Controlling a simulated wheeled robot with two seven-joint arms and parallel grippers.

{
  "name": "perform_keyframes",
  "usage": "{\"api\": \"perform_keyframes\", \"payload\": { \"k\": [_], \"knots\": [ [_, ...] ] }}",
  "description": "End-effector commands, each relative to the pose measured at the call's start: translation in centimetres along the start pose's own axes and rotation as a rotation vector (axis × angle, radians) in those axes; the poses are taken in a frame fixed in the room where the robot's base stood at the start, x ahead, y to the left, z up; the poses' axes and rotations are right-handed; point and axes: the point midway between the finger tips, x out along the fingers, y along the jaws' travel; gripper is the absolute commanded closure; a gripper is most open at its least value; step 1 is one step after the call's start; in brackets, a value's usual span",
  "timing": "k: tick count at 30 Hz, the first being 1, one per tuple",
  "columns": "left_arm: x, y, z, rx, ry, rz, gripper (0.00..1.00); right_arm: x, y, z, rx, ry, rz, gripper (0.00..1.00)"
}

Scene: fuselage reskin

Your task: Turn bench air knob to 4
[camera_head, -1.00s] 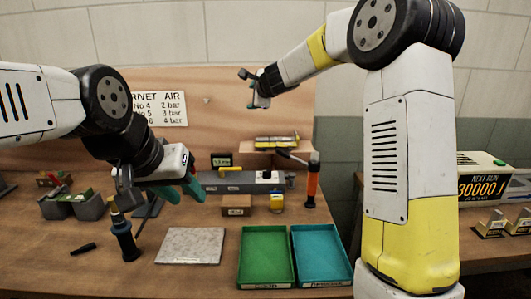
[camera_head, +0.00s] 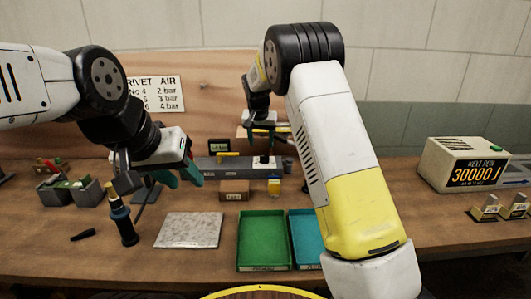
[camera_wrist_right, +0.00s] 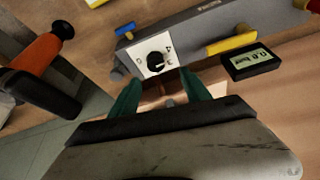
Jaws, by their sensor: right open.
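The bench air knob (camera_wrist_right: 155,60) is a small black knob on a white dial plate with numbers, on the grey air bar (camera_wrist_right: 190,32). Its exact pointer setting is too small to read surely. The grey bar (camera_head: 235,165) also shows at the back of the bench in the head view. My right gripper (camera_head: 262,138) is open above the bar's right part. In the right wrist view its green fingers (camera_wrist_right: 162,92) are apart, just short of the dial, with nothing between them. My left gripper (camera_head: 186,180) looks open and empty, left of the bar.
A small display (camera_wrist_right: 250,63) sits beside the bar, and a yellow handle (camera_wrist_right: 232,45) and blue lever (camera_wrist_right: 125,29) are on it. An orange-handled tool (camera_wrist_right: 38,53) lies close by. Green (camera_head: 264,266) and blue trays (camera_head: 300,262) stand in front. A sign (camera_head: 153,94) hangs behind.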

Motion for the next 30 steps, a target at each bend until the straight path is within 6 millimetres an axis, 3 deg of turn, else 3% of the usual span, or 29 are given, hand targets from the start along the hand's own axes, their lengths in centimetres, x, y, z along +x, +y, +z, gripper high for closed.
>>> {"api": "perform_keyframes", "payload": {
  "k": [5, 18, 30],
  "knots": [
    [0.0, 0.0, 0.0, -0.001, 0.000, 0.000, 0.61, 0.8, 0.3, 0.1, -0.024, -0.002, 0.030, 0.44],
    [0.0, 0.0, 0.0, -0.001, 0.000, 0.000, 0.61, 7.1, 0.5, 0.1, -0.023, -0.003, 0.029, 0.44],
    [0.0, 0.0, 0.0, -0.001, 0.000, 0.000, 0.61, 8.1, 0.4, 0.1, -0.022, -0.001, 0.027, 0.44]
  ]
}}
